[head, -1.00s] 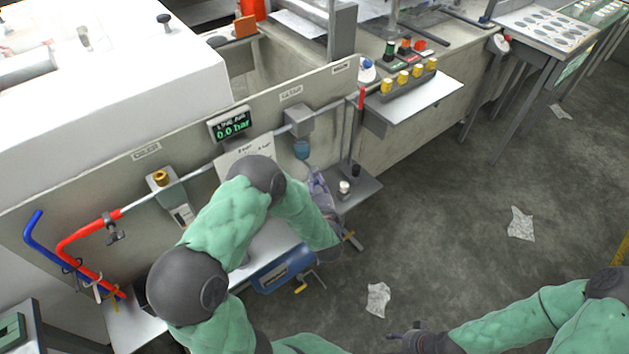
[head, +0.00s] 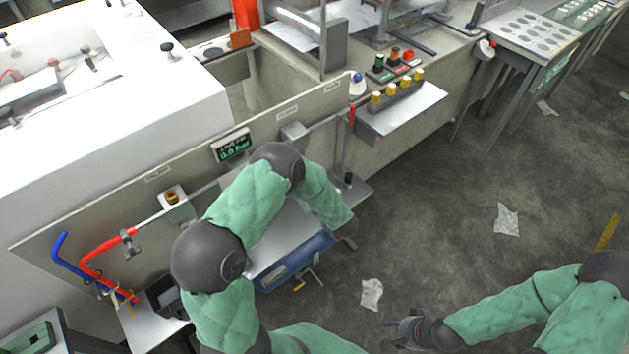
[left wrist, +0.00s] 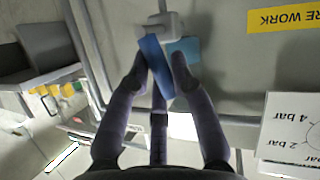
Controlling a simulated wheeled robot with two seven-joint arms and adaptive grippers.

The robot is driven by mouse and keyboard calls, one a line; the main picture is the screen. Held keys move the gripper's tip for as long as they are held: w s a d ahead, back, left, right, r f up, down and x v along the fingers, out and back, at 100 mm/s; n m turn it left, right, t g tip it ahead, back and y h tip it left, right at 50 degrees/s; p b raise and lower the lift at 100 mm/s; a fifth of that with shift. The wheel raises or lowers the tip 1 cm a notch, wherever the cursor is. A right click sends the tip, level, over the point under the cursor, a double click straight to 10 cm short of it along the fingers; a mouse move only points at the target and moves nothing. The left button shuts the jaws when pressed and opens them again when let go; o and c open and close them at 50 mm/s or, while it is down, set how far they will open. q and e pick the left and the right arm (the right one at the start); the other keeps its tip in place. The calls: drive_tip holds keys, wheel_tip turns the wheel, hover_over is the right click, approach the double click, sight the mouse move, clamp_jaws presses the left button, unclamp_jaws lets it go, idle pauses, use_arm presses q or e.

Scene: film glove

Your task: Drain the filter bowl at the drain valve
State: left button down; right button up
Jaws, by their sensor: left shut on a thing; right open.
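The drain valve cannot be made out. My right gripper (head: 392,335) is open and empty over the floor at the bottom.
A pressure display (head: 232,146) reads 0.0 bar on the upright panel (head: 90,215). Red and blue hoses (head: 105,258) are at the panel's left. A blue box-like unit (head: 290,262) lies below my left arm.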

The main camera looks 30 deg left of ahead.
use_arm(q)
drive_tip(key=shift+w+d+m+g+p, duration=0.2)
drive_tip(key=shift+w+m+g+p, duration=0.25)
drive_tip(key=shift+m+g+p, duration=0.5)
drive_tip(key=c, duration=1)
unclamp_jaws()
drive_tip(key=shift+c, duration=0.2)
drive_tip(key=v, duration=1.2)
drive_tip(key=shift+f, duration=0.2)
drive_tip(key=shift+d, duration=0.1)
